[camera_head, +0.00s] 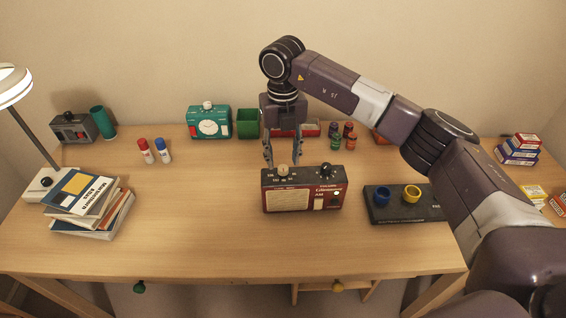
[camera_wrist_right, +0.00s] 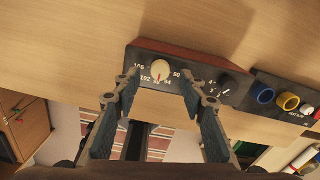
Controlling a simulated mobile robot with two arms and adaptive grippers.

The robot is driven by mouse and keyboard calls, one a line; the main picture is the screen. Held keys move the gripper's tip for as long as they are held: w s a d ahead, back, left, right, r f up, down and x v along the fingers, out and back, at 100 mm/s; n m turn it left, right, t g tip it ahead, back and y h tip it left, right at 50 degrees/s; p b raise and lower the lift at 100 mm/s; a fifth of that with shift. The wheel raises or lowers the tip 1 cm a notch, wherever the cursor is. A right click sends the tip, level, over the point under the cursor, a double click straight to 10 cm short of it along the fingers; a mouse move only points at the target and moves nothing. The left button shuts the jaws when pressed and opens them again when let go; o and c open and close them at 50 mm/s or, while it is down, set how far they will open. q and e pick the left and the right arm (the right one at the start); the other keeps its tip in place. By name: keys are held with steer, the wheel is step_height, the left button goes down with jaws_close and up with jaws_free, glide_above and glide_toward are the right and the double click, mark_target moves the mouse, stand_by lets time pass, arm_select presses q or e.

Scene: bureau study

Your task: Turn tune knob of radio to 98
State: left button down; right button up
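The red radio (camera_head: 304,198) stands on the desk, its speaker front facing the head camera. Its cream tune knob (camera_head: 283,170) sits on the top at the left; the knob also shows in the wrist view (camera_wrist_right: 160,69), ringed by a scale with 106, 102, 98 and 90. I cannot tell surely which number its pointer marks. A black knob (camera_wrist_right: 229,86) sits to its right. My right gripper (camera_head: 283,160) hangs pointing down over the tune knob. In the wrist view its fingers (camera_wrist_right: 162,90) are apart, either side of the knob, with nothing between them gripped. My left gripper is out of view.
Books (camera_head: 85,215) lie left; the desk's left middle is clear.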

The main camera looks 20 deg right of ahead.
mark_target(283, 168)
step_height(283, 168, up, 9)
stand_by(0.7)
